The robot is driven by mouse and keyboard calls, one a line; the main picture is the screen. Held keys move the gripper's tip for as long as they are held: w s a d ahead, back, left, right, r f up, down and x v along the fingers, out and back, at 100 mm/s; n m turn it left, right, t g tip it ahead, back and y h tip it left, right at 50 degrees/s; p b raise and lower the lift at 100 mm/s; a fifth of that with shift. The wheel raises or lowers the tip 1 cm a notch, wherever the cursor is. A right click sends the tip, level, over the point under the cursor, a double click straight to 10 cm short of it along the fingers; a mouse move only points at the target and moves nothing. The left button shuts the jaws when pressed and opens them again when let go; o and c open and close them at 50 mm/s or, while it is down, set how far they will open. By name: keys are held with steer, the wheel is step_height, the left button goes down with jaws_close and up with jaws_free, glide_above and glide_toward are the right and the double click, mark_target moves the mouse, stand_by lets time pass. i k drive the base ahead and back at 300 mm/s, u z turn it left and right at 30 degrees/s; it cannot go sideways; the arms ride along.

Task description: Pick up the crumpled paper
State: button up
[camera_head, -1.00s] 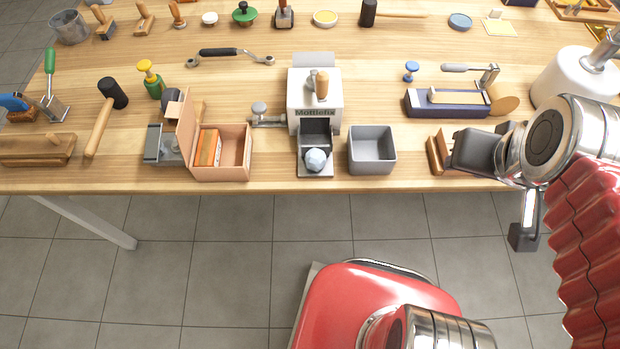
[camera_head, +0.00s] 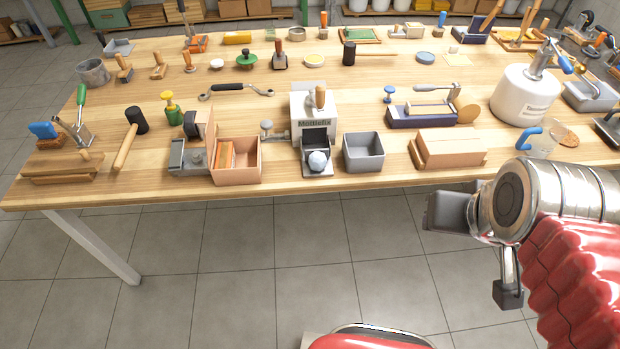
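The crumpled paper looks like a pale grey-white ball (camera_head: 318,161). It sits in the small front tray (camera_head: 318,172) of the white Mottlefix device (camera_head: 314,110), near the table's front edge. My gripper (camera_head: 507,285) is at the lower right, in front of the table and well to the right of the ball, not touching it.
An empty grey bin (camera_head: 363,152) stands just right of the ball, and an open pinkish box (camera_head: 236,166) stands to its left. A wooden block (camera_head: 450,148) and a clear mug with a blue handle (camera_head: 541,141) lie further right. Floor in front is clear.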

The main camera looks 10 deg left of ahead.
mark_target(316, 161)
steer(key=k, duration=1.05)
steer(key=u, duration=1.05)
steer(key=i, duration=1.65)
